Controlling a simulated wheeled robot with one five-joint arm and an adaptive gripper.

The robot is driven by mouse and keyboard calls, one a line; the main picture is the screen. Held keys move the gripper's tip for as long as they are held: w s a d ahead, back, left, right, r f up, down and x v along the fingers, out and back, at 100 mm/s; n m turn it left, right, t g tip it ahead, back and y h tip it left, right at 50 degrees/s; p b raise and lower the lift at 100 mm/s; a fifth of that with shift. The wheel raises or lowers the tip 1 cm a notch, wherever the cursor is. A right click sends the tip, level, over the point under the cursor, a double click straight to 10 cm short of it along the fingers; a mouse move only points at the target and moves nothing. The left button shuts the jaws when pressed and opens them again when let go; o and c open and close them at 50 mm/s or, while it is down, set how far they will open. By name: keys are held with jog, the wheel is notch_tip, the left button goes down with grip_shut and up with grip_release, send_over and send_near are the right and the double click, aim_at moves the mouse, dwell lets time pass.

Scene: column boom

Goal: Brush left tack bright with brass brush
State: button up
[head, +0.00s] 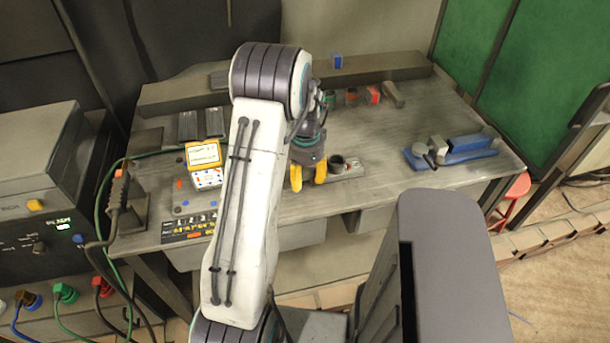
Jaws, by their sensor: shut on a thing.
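My gripper (309,174), with yellow fingers, points down over the front middle of the grey workbench (390,185). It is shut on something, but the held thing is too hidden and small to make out. A dark ring-shaped piece (337,163) sits on a flat metal plate (350,173) just right of the fingers. I cannot tell whether the fingers or the held thing touch the plate. My arm hides the plate's left side. I cannot make out the left tack or the brass brush.
A blue fixture (465,151) with grey parts is at the right. A cabled torch (117,190) hangs at the left edge. Bench between plate and fixture is clear.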

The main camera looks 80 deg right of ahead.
jog(key=shift+f, duration=0.1)
jog(key=shift+w+d+p, duration=0.2)
jog(key=shift+d+p, duration=0.05)
jog(key=shift+d, duration=0.2)
jog(key=shift+w+d+p, duration=0.2)
jog(key=shift+d, duration=0.25)
jog(key=shift+s+a+r+b, duration=0.1)
jog(key=shift+s+a+b, duration=0.15)
jog(key=shift+a, duration=0.25)
jog(key=shift+s+a+r+b, duration=0.1)
jog(key=shift+s+a+b, duration=0.1)
jog(key=shift+a, duration=0.3)
jog(key=shift+d, duration=0.1)
jog(key=shift+w+d+f, duration=0.1)
jog(key=shift+w+d, duration=0.15)
jog(key=shift+d, duration=0.25)
jog(key=shift+w+a+r+p, duration=0.15)
jog(key=shift+w+r+p, duration=0.15)
jog(key=shift+r+p, duration=0.5)
jog(key=shift+w+a+r+p, duration=0.1)
jog(key=shift+w+r+p, duration=0.3)
jog(key=shift+r, duration=0.85)
jog(key=shift+w+a+r+p, duration=0.15)
jog(key=shift+w+r+p, duration=0.1)
jog(key=shift+r+p, duration=0.6)
